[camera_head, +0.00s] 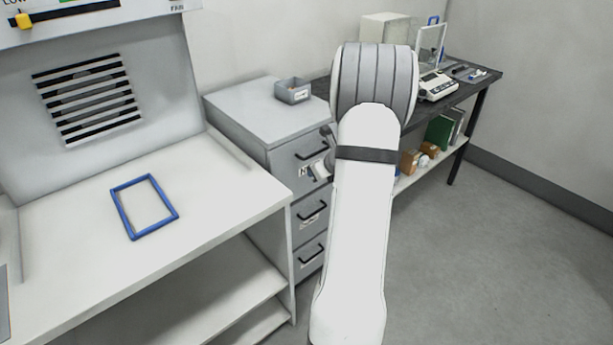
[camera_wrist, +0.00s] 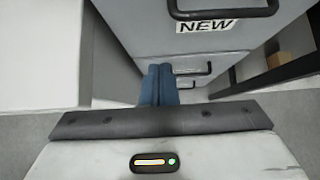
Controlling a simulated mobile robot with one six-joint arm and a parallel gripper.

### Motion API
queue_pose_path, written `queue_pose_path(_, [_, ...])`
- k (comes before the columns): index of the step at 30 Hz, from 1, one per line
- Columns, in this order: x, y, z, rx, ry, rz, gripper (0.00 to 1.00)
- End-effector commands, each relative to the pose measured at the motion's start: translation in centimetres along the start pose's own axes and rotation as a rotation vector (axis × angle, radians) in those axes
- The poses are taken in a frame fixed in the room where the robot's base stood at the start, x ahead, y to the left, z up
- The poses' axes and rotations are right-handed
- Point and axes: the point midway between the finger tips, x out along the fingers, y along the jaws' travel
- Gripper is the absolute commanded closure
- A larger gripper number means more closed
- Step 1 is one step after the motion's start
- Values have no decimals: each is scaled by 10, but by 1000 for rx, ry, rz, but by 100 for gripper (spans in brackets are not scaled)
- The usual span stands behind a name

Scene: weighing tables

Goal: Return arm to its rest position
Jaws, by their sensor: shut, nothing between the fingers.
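My arm (camera_head: 362,220) reaches forward in the head view, its white link and grey ribbed joint in front of the drawer cabinet. My gripper (camera_wrist: 159,72) shows in the wrist view as two blue fingers side by side, shut with nothing between them. It is close in front of the grey drawer cabinet (camera_wrist: 140,28), below the top drawer's handle and its "NEW" label (camera_wrist: 206,25). In the head view the fingers are hidden or too small to make out. Whether they touch the cabinet, I cannot tell.
A white bench (camera_head: 75,225) with a blue frame (camera_head: 131,235) stands at the left. The cabinet carries a grey bin (camera_head: 292,92). A dark table (camera_head: 480,87) with a scale (camera_head: 437,86) is behind my arm. The floor (camera_head: 500,260) at the right is clear.

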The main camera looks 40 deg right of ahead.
Motion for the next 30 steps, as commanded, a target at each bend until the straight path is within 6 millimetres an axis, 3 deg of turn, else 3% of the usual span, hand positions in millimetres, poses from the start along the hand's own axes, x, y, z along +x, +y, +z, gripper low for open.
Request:
queue_pose_path(6, [-29, 0, 0, 0, 0, -1, 100])
queue_pose_path(17, [-34, 1, -1, -1, 2, 2, 100])
queue_pose_path(18, [-35, 8, 4, -35, 3, 12, 100])
queue_pose_path(20, [-40, 28, 15, -131, 10, 43, 100])
queue_pose_path(23, [-53, 83, 36, -403, 25, 129, 100])
queue_pose_path(26, [-76, 152, 50, -770, 38, 243, 100])
queue_pose_path(30, [-115, 237, 47, -1291, 44, 399, 100])
